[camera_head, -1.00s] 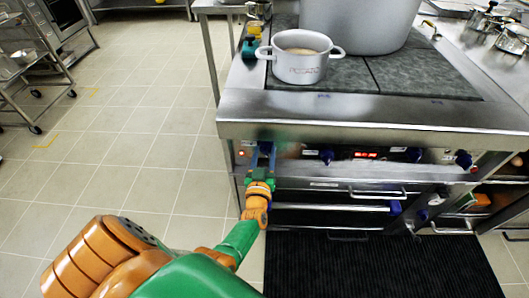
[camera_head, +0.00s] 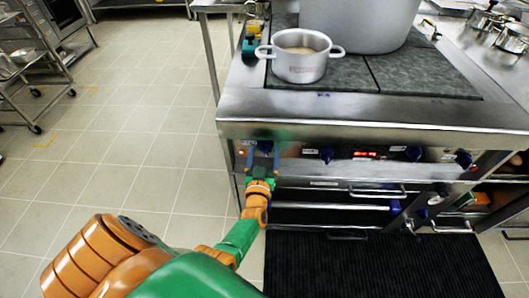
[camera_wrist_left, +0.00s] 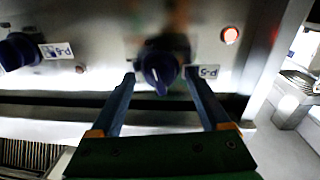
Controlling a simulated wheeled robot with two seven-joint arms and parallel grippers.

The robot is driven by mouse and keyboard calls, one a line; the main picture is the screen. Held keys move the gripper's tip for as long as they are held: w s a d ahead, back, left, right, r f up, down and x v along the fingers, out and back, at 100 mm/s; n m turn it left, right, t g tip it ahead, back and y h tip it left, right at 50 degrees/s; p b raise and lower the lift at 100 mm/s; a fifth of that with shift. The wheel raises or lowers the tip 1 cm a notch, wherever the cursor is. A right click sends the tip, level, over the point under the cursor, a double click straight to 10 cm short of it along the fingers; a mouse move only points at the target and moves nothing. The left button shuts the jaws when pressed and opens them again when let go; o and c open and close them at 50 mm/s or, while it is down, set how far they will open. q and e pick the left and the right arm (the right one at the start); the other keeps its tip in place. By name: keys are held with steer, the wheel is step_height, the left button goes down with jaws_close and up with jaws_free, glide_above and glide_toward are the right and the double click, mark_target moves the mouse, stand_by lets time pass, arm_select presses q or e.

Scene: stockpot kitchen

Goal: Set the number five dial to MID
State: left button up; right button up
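A dark blue dial (camera_wrist_left: 160,70) on the steel front panel sits between the fingertips of my left gripper (camera_wrist_left: 160,76) in the left wrist view. A small label (camera_wrist_left: 208,71) beside it looks upside down and seems to read P-5. The dial's ridge points down and slightly left there. The fingers are open on both sides of the dial, with small gaps showing. In the head view my left gripper (camera_head: 263,150) is at the left end of the stove's panel and hides most of this dial. My right gripper is not in view.
A second blue dial (camera_wrist_left: 17,52) and a red-orange lamp (camera_wrist_left: 230,35) flank it. More dials, such as one (camera_head: 326,154), run along the panel near a red display (camera_head: 365,155). A pot (camera_head: 300,65) stands on the stovetop above. Oven handles (camera_head: 377,191) lie below.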

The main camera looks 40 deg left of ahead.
arm_select(q)
steer(key=shift+s+d, duration=0.2)
steer(key=shift+s, duration=0.1)
steer(key=p+v, duration=0.1)
steer(key=v, duration=0.5)
steer(key=shift+s+p, duration=0.2)
steer(key=shift+p, duration=0.1)
